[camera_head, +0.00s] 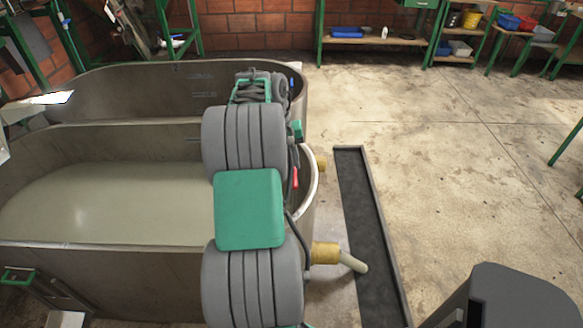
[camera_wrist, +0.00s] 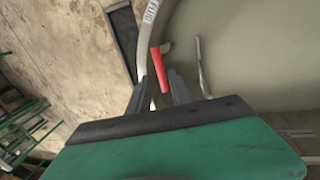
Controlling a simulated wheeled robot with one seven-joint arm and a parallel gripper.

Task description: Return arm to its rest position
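My arm (camera_head: 245,145), grey and green, reaches over the edge of a large metal vat (camera_head: 170,263) in the head view. My gripper (camera_wrist: 164,78) shows in the wrist view with its two dark fingers apart. A red handle (camera_wrist: 158,62) shows in the gap between the fingers, and I cannot tell whether either finger touches it. In the head view, the red handle (camera_head: 295,178) is just right of my arm, by the vat's rim. My gripper's fingertips are mostly hidden or too small there.
The vat holds murky liquid (camera_head: 110,200). Yellow pipe fittings (camera_head: 326,253) stick out from its right side, beside a dark floor channel (camera_head: 362,220). The concrete floor (camera_head: 450,150) at right is largely clear. Green-framed shelves (camera_head: 375,42) stand along the back wall.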

